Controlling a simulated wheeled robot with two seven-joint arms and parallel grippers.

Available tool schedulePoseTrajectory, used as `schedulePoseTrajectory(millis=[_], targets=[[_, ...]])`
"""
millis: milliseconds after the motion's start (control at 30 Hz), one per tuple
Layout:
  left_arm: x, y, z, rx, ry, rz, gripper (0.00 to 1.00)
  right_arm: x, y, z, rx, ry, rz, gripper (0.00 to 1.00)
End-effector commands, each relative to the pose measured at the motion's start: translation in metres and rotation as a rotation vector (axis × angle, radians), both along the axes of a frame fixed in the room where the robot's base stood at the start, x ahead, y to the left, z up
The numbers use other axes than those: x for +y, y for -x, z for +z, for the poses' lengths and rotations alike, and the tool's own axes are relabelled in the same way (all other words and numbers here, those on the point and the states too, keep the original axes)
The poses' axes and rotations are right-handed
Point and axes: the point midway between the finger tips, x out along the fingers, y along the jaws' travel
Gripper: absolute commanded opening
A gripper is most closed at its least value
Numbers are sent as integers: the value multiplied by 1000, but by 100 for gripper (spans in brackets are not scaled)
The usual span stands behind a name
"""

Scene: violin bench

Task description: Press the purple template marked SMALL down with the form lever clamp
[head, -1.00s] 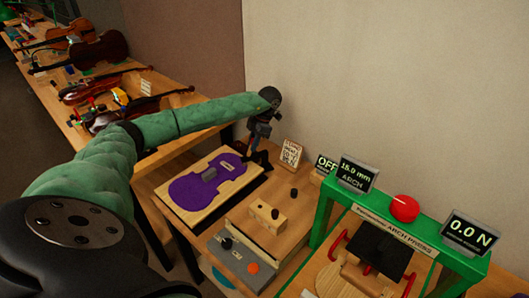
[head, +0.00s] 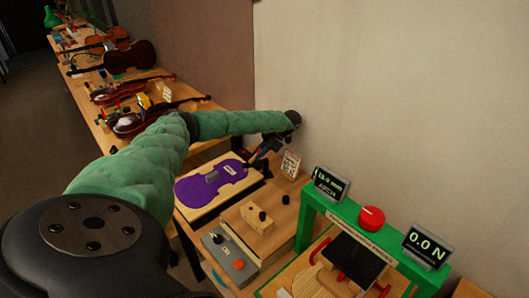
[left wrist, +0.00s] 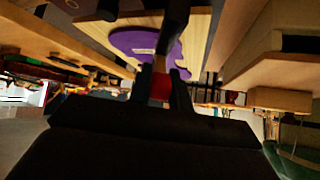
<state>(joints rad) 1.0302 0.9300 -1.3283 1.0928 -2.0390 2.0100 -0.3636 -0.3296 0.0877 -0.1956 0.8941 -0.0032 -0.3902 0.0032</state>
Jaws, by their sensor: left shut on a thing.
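The purple violin-shaped template (head: 195,190) lies flat on a pale board at the centre left. The dark lever clamp (head: 247,166) stands at the template's far right end. My left gripper (head: 259,154) is at this clamp, tilted down toward the template. In the left wrist view its fingers (left wrist: 161,88) are shut on the clamp lever's red grip (left wrist: 160,86). My right gripper is not in view.
A green press frame (head: 375,232) with a red knob (head: 371,218) and displays stands at the right. A wooden block (head: 256,218) and a grey control box (head: 230,254) sit in front of the template. A small sign (head: 290,165) stands by the wall.

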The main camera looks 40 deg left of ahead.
Motion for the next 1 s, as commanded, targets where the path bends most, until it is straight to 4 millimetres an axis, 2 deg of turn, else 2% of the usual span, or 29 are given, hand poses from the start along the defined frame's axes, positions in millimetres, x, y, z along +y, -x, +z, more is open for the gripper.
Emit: schedulePoseTrajectory(millis=[133, 533, 567, 667, 1000], targets=[[6, -1, 2, 9, -8, 1, 0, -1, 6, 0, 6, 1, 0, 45], [7, -2, 2, 12, -8, 0, 0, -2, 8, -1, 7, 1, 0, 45], [7, -2, 2, 12, -8, 0, 22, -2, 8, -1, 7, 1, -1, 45], [7, -1, 1, 12, -8, 0, 41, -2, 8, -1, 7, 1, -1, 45], [7, 0, 1, 15, -8, 0, 42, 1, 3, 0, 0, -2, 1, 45]])
